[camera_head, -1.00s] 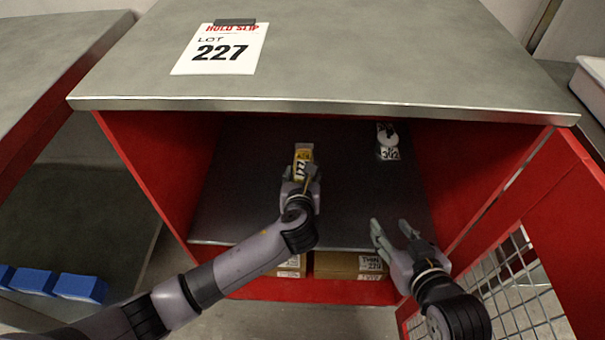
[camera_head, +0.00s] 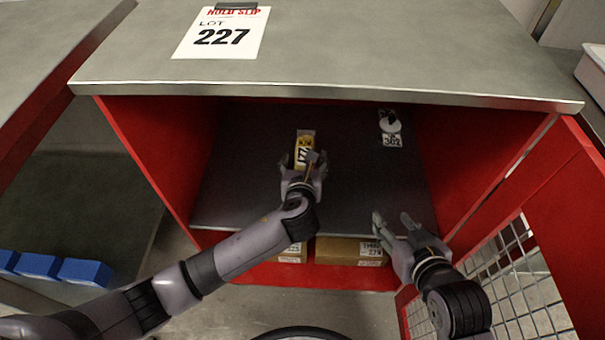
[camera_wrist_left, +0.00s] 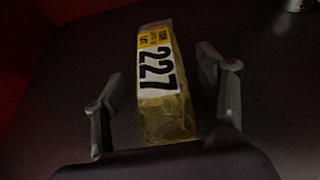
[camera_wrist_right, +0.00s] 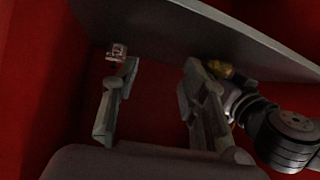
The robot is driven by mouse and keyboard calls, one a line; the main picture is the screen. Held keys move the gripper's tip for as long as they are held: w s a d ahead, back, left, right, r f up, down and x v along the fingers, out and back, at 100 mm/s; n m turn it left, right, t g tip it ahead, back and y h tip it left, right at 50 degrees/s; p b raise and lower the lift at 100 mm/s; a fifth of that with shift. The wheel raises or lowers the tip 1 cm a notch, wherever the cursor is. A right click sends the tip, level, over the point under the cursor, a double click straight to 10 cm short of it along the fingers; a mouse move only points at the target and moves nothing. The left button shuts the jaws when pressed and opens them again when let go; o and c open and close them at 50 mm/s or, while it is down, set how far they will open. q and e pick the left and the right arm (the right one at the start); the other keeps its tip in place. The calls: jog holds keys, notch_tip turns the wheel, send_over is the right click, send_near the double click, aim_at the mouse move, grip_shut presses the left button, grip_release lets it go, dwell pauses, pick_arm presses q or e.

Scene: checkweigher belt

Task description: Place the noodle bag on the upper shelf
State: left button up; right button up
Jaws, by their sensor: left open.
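The noodle bag (camera_head: 304,148), yellow with a white 227 label, lies on the upper shelf (camera_head: 246,185) of the red cabinet. In the left wrist view the bag (camera_wrist_left: 160,85) lies between the spread fingers of my left gripper (camera_wrist_left: 165,100), with a gap on both sides. In the head view my left gripper (camera_head: 305,168) is at the near end of the bag, inside the cabinet. My right gripper (camera_head: 394,226) is open and empty at the shelf's front right edge. In the right wrist view its fingers (camera_wrist_right: 155,100) are apart.
A white item labelled 302 (camera_head: 391,127) stands at the back right of the shelf. Cardboard boxes (camera_head: 350,252) sit below. A mesh door (camera_head: 505,280) hangs open at right. A hold slip for lot 227 (camera_head: 222,34) lies on the cabinet top. Blue blocks (camera_head: 84,272) are at lower left.

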pick_arm(q)
jog(key=p+v, duration=0.2)
jog(key=v, duration=0.3)
jog(key=shift+s+r, duration=0.2)
jog(key=shift+s, duration=0.15)
jog(key=p+v, duration=0.1)
jog(key=v, duration=0.2)
jog(key=shift+s+r, duration=0.3)
jog(key=shift+s, duration=0.3)
jog(key=shift+s+r+p, duration=0.15)
jog(key=shift+s+p, duration=0.15)
jog(key=shift+s, duration=0.3)
pick_arm(e)
jog(key=s+d+f+g+h, duration=0.1)
jog(key=s+d+f+g, duration=0.1)
jog(key=s+g, duration=0.2)
jog(key=s+d+f+g+h, duration=0.1)
jog(key=s+d+f+g, duration=0.1)
jog(key=s, duration=0.7)
jog(key=shift+d+f+g, duration=0.15)
jog(key=shift+f+g, duration=0.65)
jog(key=shift+g, duration=0.1)
